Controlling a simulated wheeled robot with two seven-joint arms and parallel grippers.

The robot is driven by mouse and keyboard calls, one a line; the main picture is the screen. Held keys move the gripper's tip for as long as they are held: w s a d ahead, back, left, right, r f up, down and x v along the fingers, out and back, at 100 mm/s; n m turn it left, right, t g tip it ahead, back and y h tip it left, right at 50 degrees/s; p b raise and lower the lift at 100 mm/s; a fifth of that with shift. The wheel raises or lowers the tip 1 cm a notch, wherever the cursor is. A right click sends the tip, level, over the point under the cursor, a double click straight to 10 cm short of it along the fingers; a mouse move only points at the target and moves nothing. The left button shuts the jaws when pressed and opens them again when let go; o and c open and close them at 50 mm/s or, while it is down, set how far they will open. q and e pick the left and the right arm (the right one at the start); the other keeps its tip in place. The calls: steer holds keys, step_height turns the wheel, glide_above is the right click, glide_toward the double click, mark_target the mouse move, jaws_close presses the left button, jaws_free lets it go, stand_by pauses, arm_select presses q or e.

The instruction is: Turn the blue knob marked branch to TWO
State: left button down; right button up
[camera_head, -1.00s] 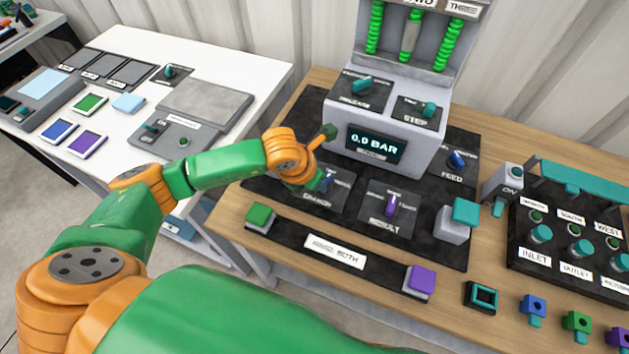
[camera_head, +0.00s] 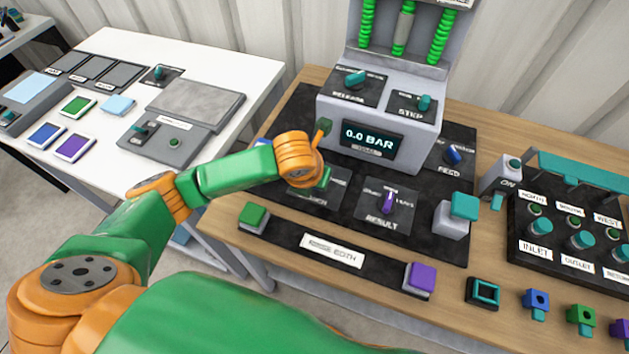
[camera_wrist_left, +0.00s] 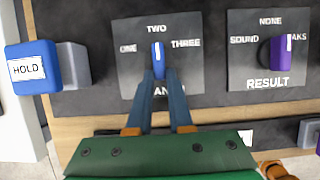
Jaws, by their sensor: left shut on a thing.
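The blue branch knob (camera_wrist_left: 158,60) sits on a dark plate in the left wrist view, with ONE at its left, TWO above and THREE at its right. Its white line points straight up toward TWO. My left gripper (camera_wrist_left: 159,76) is shut on the knob, one finger on each side. The fingers and palm cover part of the plate's lower label. In the head view my left gripper (camera_head: 324,178) is over the branch plate (camera_head: 335,195), and the arm hides the knob. My right gripper is not in view.
The purple RESULT knob (camera_wrist_left: 281,54) is just right of the branch plate. A blue HOLD button (camera_wrist_left: 28,70) is at the left. The grey console with the 0.0 BAR display (camera_head: 371,138) rises behind. Green (camera_head: 253,217) and purple (camera_head: 420,277) buttons stand in front.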

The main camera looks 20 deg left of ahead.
arm_select(q)
steer(key=c, duration=0.8)
jaws_free()
steer(key=v, duration=0.7)
steer(key=shift+b, duration=0.4)
